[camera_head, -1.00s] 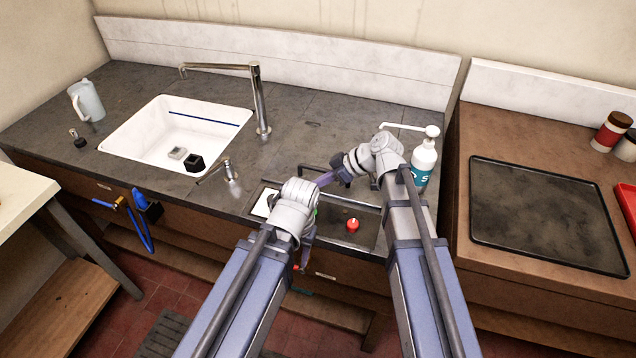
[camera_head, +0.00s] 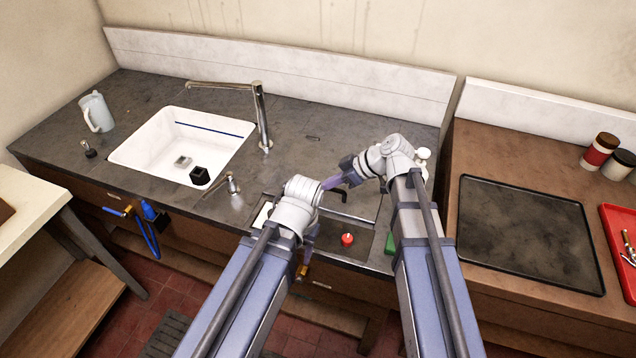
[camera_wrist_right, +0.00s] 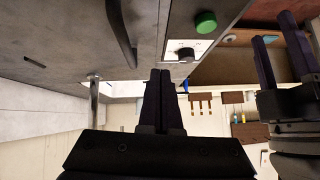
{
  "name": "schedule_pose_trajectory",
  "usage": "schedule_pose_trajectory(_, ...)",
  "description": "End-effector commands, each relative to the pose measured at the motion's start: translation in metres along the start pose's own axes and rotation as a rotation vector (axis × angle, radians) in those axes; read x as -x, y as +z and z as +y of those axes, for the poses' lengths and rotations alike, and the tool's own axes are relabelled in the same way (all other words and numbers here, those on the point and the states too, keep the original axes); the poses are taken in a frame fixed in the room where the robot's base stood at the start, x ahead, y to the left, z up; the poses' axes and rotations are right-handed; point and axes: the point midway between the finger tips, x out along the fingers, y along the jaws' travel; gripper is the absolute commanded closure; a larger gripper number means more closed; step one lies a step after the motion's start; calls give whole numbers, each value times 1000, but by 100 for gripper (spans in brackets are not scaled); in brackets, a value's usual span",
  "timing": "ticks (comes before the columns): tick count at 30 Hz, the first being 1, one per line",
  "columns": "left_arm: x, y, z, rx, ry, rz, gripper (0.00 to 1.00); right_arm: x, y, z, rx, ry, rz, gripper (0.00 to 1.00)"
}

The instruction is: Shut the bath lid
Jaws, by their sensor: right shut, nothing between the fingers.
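A white sink (camera_head: 150,150) with a tall faucet (camera_head: 262,115) is to the left. A black tray (camera_head: 530,230) lies on the right bench.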

Motion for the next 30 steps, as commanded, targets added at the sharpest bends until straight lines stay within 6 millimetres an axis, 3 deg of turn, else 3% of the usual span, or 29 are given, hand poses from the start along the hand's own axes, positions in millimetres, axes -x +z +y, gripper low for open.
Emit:
schedule_pose_trajectory(1, 14, 1, -1, 0, 0, 0, 48, 16, -5, -2, -1, 1, 1, 100)
schedule_pose_trajectory(3, 22, 1, -2, 0, 0, 0, 48, 27, -4, -3, -1, 2, 1, 100)
schedule_pose_trajectory(12, 38, 2, -4, 0, 0, 0, 48, 53, -2, -4, 0, 1, 1, 100)
schedule_pose_trajectory(25, 38, 2, -4, 0, 0, 0, 48, 53, 1, -7, -8, -2, -9, 100)
schedule_pose_trajectory(30, 38, 2, -4, 0, 0, 0, 48, 33, 19, -43, -158, -18, -175, 100)
